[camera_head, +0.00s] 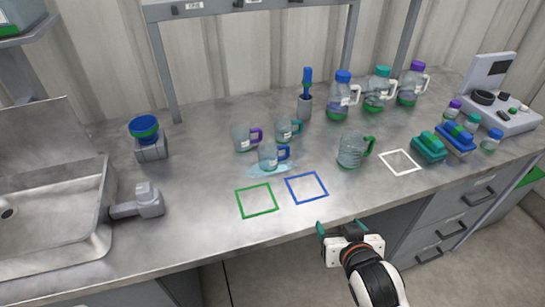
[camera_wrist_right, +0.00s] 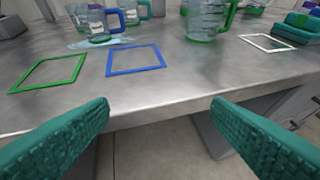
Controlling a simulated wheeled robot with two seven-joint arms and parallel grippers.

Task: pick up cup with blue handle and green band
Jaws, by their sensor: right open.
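The cup with the blue handle (camera_head: 269,157) stands upright on the steel bench, on a pale blue wet-looking patch. A green band shows low on it. It also shows at the top left of the right wrist view (camera_wrist_right: 97,22). My right gripper (camera_head: 343,228) is open and empty at the bench's front edge, to the right of and nearer than the cup. Its two teal fingers (camera_wrist_right: 160,125) are wide apart in the wrist view. My left gripper is not in view.
Cups with a purple handle (camera_head: 242,139) and a teal handle (camera_head: 287,130) stand just behind. A larger green-handled jug (camera_head: 350,150) stands to the right. Green (camera_head: 240,203), blue (camera_head: 290,191) and white (camera_head: 388,167) square outlines mark bare bench. A sink (camera_head: 40,225) is at left.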

